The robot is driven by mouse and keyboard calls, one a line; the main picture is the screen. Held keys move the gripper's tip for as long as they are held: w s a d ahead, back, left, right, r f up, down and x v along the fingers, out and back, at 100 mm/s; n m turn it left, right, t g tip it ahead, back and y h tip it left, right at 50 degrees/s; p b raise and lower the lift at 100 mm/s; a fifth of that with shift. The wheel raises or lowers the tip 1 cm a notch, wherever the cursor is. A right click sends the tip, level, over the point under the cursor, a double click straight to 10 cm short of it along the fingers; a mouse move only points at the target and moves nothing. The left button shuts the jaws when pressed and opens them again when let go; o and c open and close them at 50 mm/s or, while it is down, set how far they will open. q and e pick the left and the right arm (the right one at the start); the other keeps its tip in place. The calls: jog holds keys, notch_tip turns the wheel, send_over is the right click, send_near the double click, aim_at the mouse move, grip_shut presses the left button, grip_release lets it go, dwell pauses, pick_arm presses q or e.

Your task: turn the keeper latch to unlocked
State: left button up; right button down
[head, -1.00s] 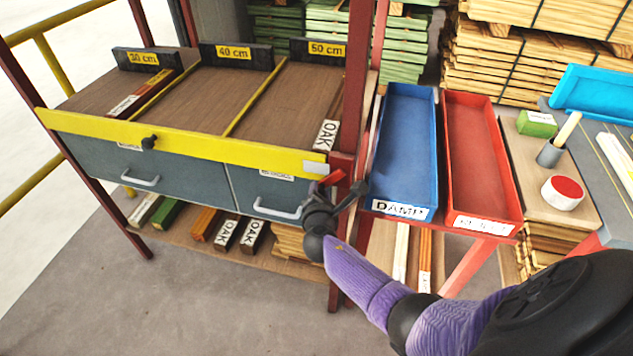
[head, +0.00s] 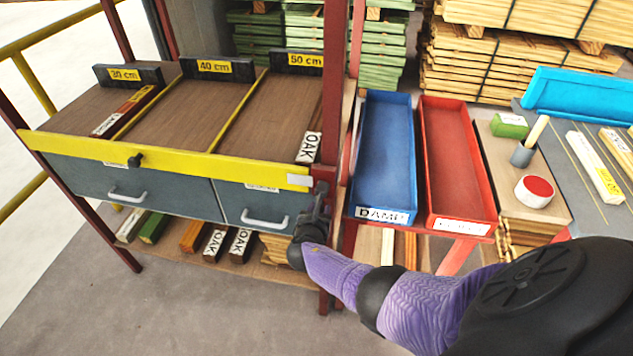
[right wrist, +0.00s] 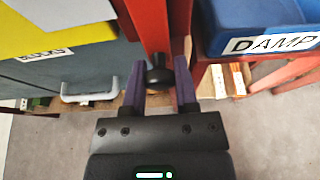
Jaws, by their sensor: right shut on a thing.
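A black round knob (right wrist: 159,77) stands in front of the red post in the right wrist view; I take it to be the keeper latch's knob. My right gripper (right wrist: 160,84) has its two purple fingers on either side of it and is shut on it. In the head view my right gripper (head: 322,200) is at the red post, by the right end of the yellow bar (head: 170,150). There the gripper hides the knob, and the latch's lever cannot be made out clearly. My left gripper is not in view.
The blue DAMP tray (head: 383,212) and a red tray (head: 462,226) stand close right of the post. A grey drawer front with a handle (head: 264,222) is just left. Wood pieces lie on the low shelf (head: 190,254). The floor in front is clear.

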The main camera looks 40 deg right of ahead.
jog(key=shift+s, duration=0.1)
dwell(0.4)
jog(key=shift+c, duration=1.8)
grip_release()
jog(key=p+v, duration=0.6)
jog(key=v, duration=0.4)
